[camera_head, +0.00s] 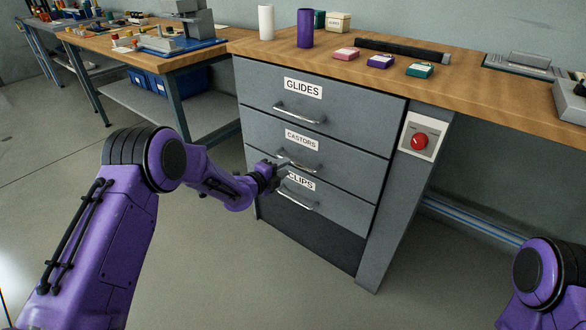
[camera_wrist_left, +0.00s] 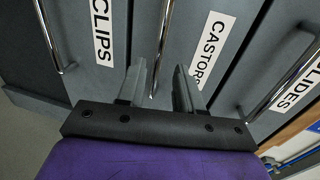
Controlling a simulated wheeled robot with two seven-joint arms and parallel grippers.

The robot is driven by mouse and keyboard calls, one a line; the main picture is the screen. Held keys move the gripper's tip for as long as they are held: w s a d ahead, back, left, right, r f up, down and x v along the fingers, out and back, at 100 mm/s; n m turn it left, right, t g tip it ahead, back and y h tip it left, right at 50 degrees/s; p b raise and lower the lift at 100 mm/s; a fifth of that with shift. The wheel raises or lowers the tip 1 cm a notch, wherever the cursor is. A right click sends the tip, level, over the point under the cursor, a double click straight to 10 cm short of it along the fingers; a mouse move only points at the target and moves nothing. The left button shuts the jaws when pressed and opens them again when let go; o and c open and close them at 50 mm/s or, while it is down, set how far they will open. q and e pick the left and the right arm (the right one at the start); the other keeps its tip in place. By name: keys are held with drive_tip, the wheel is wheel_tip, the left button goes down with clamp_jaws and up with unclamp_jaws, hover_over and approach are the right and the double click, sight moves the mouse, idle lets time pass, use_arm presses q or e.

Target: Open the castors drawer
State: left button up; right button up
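The castors drawer (camera_head: 345,166) is the middle of three grey drawers under the workbench, with a "CASTORS" label (camera_head: 301,140). Its front looks flush with the others, so it looks closed. Its silver bar handle (camera_head: 298,163) is partly behind my left gripper (camera_head: 279,173) in the head view. In the left wrist view my left gripper (camera_wrist_left: 163,84) is open, fingers apart. The handle (camera_wrist_left: 163,45) shows between the two fingers, nearer the left one; I cannot tell whether it touches. A purple part of my right arm shows at lower right; its gripper is out of view.
The glides drawer (camera_head: 345,113) is above and the clips drawer (camera_head: 340,207) below, each with a bar handle. A red button box (camera_head: 421,137) is on the bench leg. Small boxes and cylinders stand on the wooden benchtop (camera_head: 480,98). The floor in front is clear.

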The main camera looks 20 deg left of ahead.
sight(293, 161)
use_arm(q)
drive_tip(key=b+x, duration=0.1)
drive_tip(key=x, duration=0.5)
drive_tip(key=shift+w+f, duration=0.1)
clamp_jaws()
